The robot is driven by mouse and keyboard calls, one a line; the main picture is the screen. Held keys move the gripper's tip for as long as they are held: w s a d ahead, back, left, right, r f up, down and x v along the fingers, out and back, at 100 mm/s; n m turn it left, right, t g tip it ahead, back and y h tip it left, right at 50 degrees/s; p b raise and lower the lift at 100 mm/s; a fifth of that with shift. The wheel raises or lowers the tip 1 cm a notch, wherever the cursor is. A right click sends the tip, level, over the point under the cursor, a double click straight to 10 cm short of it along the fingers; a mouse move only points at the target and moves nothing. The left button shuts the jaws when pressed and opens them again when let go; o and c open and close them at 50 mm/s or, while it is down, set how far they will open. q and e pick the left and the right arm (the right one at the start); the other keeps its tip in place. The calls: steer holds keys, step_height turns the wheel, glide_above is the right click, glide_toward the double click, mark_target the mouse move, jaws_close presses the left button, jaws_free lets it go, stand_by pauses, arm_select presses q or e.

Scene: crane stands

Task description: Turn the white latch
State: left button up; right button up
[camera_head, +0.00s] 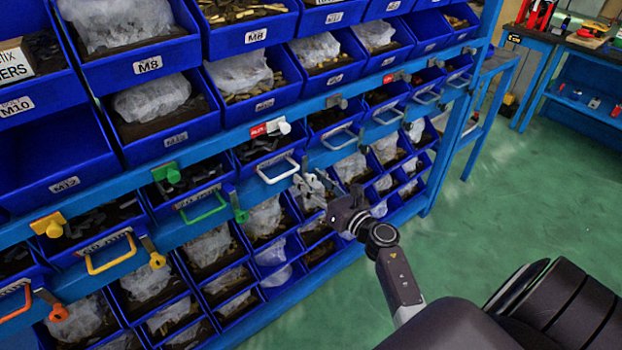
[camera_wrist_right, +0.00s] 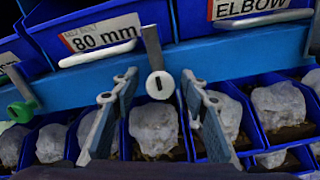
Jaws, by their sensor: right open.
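The white latch (camera_wrist_right: 160,85) is a round white knob with a dark slot, on a flat metal bar. In the right wrist view it hangs down in front of the blue rail (camera_wrist_right: 225,57), just right of a white handle (camera_wrist_right: 97,54). My right gripper (camera_wrist_right: 158,92) is open, with one finger on each side of the knob and a gap visible on both sides. In the head view my right gripper (camera_head: 308,186) is at the right end of the white handle (camera_head: 278,170) and largely hides the latch. My left gripper is not in view.
Green (camera_head: 240,215), yellow (camera_head: 157,261) and orange (camera_head: 58,312) latches sit along the rail to the left. Blue bins (camera_head: 187,138) of parts fill the rack above and below. Open green floor (camera_head: 480,235) lies at the right.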

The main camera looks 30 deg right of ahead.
steer(key=shift+c, duration=0.5)
jaws_close()
